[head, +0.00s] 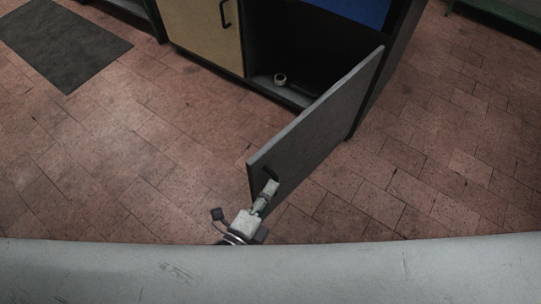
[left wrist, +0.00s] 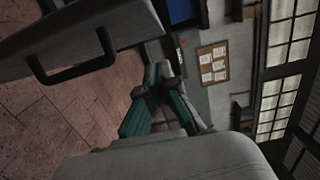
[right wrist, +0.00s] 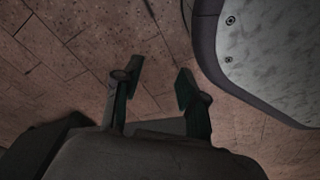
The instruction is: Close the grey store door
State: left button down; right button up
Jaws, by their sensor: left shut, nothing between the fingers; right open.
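The grey store door (head: 318,125) stands wide open, swung out from the cabinet's right side toward me. My left gripper (left wrist: 160,72) is shut and empty, beside the door's handle face. I cannot tell whether it touches the door. My right gripper (right wrist: 157,72) is open and empty above the floor, away from the door.
The open compartment (head: 300,60) is dark and holds a small pale roll (head: 280,79). A closed tan door (head: 203,32) is to its left, and a blue panel (head: 355,10) is above. A dark mat (head: 62,42) lies at the left. The tiled floor around the door is clear.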

pick_arm(q)
send_over(270, 170)
jog(key=s+d, duration=0.3)
jog(key=shift+w+a+p, duration=0.35)
jog(key=shift+w+a, duration=0.75)
jog(key=shift+w, duration=0.1)
jog(key=shift+w+a, duration=0.3)
pick_arm(e)
jog(key=shift+s+d+f, duration=0.15)
jog(key=shift+s+f, duration=0.6)
jog(key=shift+s, duration=0.15)
pick_arm(q)
jog(key=shift+a, duration=0.1)
